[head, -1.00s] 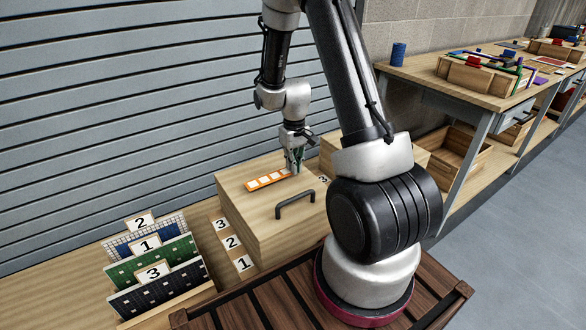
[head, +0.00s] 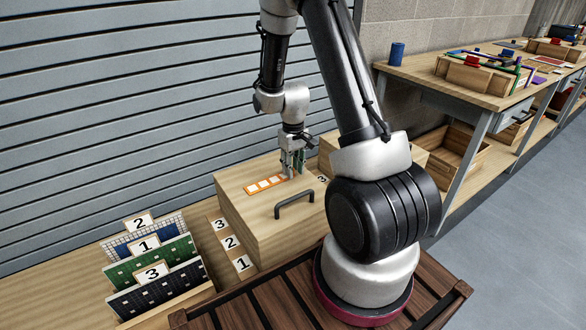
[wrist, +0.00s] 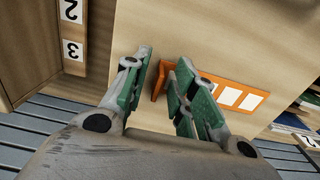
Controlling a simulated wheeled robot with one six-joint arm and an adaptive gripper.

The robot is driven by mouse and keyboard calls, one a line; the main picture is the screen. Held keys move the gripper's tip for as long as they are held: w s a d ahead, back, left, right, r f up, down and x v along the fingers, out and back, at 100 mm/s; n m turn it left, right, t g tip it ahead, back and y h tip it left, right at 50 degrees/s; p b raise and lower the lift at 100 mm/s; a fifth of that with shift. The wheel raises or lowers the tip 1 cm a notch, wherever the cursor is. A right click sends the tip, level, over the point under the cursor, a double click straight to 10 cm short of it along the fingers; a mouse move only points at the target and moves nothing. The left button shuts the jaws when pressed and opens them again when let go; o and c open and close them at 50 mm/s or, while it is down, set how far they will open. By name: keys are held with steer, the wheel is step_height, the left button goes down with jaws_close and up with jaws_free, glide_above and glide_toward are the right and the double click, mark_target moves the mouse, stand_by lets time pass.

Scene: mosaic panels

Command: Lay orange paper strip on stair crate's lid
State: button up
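The orange paper strip (head: 270,183), with a row of white squares, lies flat on the pale wooden lid of the stair crate (head: 245,205), left of its dark handle (head: 294,203). My gripper (head: 293,174) is low over the strip's right end. In the wrist view, the gripper (wrist: 165,66) is open, its green-padded fingers standing either side of an upright orange tab at the strip's end (wrist: 235,94). A small gap shows beside the tab on the left; on the right, I cannot tell whether the finger touches it.
A rack of numbered mosaic panels (head: 155,265) is at front left. A slatted shutter (head: 120,100) closes off the back. A workbench (head: 450,88) with trays stands at right.

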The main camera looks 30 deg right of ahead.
steer(key=s+a+r+t, duration=0.1)
steer(key=s+r, duration=0.1)
steer(key=r, duration=0.8)
steer(key=s+a+r, duration=0.1)
steer(key=s+r, duration=0.1)
steer(key=r, duration=0.9)
steer(key=s+a+r+t, duration=0.1)
steer(key=s+r, duration=0.4)
steer(key=s, duration=0.5)
steer(key=s+a+r+t, duration=0.2)
steer(key=s+r, duration=0.3)
steer(key=s, duration=0.4)
steer(key=shift+s+r, duration=0.3)
steer(key=shift+s, duration=0.1)
